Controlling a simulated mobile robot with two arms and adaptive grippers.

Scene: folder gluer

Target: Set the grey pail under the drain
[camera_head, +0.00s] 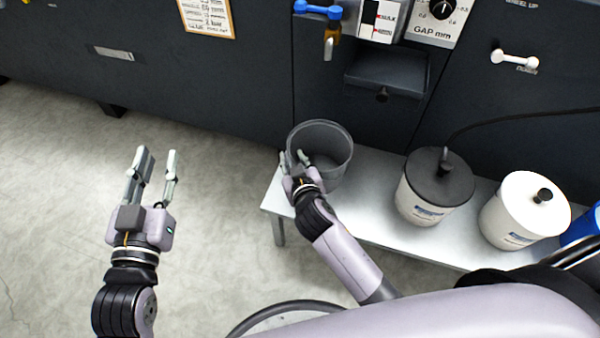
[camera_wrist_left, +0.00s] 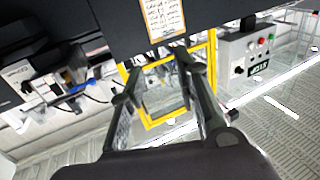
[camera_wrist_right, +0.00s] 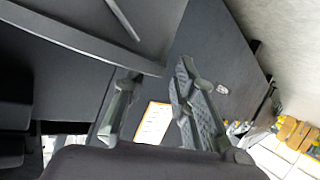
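The grey pail (camera_head: 342,143) stands upright and open-topped at the left end of a low metal bench, close to the machine front. A brass drain spout (camera_head: 330,44) with a blue lever (camera_head: 317,10) sticks out of the machine, higher up in the head view. My right gripper (camera_head: 294,158) is at the pail's left rim with its fingers apart; I cannot tell whether they touch the wall. In the right wrist view its fingers (camera_wrist_right: 155,95) are also apart. My left gripper (camera_head: 157,165) is open and empty over the floor at the left.
A white tub with a dark lid (camera_head: 440,178) and a white-lidded tub (camera_head: 523,212) stand on the bench (camera_head: 372,205) to the right. A dark ledge box (camera_head: 386,73) juts from the machine right of the spout. The floor (camera_head: 60,200) at the left is clear.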

